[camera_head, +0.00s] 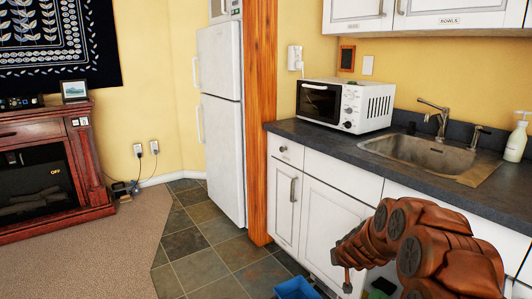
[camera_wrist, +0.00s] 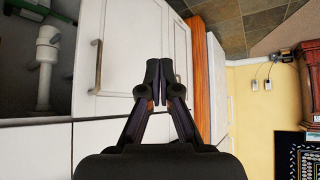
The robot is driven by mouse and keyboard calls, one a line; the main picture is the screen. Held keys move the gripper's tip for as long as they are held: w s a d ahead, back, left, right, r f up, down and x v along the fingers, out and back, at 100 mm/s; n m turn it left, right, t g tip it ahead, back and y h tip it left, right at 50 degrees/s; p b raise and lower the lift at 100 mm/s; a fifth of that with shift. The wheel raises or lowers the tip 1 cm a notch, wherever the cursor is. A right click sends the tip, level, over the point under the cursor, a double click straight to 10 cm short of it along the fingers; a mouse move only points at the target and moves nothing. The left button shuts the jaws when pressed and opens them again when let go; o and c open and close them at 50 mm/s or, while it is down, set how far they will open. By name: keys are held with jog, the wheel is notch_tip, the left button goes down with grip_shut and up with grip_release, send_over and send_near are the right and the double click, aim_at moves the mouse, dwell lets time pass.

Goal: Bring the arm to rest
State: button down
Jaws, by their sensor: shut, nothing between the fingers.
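My arm (camera_head: 425,245), with reddish-brown links, reaches in from the lower right in the head view, in front of the white base cabinets. Its links hide part of the cabinets below the sink. In the wrist view my gripper (camera_wrist: 157,82) is shut, its dark fingertips together with nothing between them. A white cabinet door (camera_wrist: 108,45) with a metal handle lies beyond it to the left. The wrist view is turned on its side. In the head view the gripper end is small and partly hidden.
A dark counter (camera_head: 335,142) carries a microwave (camera_head: 345,105) and a sink (camera_head: 420,150). A blue container (camera_head: 297,288) sits at the bottom edge. A fridge (camera_head: 222,120) and fireplace (camera_head: 45,180) stand further back. White pipework (camera_wrist: 46,55) shows inside a dark cupboard. Tiled floor (camera_head: 205,235) is clear at left.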

jog(key=s+a+r+n+g+y+p, duration=0.1)
jog(key=s+a+r+g+y+p, duration=0.1)
jog(key=s+a+r+p, duration=0.6)
jog(key=s+a+r+n+g+y+p, duration=0.1)
jog(key=s+a+r+g, duration=0.15)
jog(key=s+r, duration=1.05)
jog(key=s+d+r+g+h+p, duration=0.1)
jog(key=s+r+g+p, duration=0.1)
jog(key=s, duration=0.8)
jog(key=s+d+r+m+g+h+p, duration=0.1)
jog(key=s+r+p, duration=0.4)
jog(key=s, duration=0.6)
jog(key=s+d+r+m+g+h+p, duration=0.1)
jog(key=s+d+r+g+p, duration=0.1)
jog(key=s+r, duration=0.4)
jog(key=s+d+p, duration=0.1)
jog(key=s, duration=0.4)
jog(key=shift+s+r+g, duration=0.15)
jog(key=shift+r+g, duration=0.1)
jog(key=shift+g, duration=0.1)
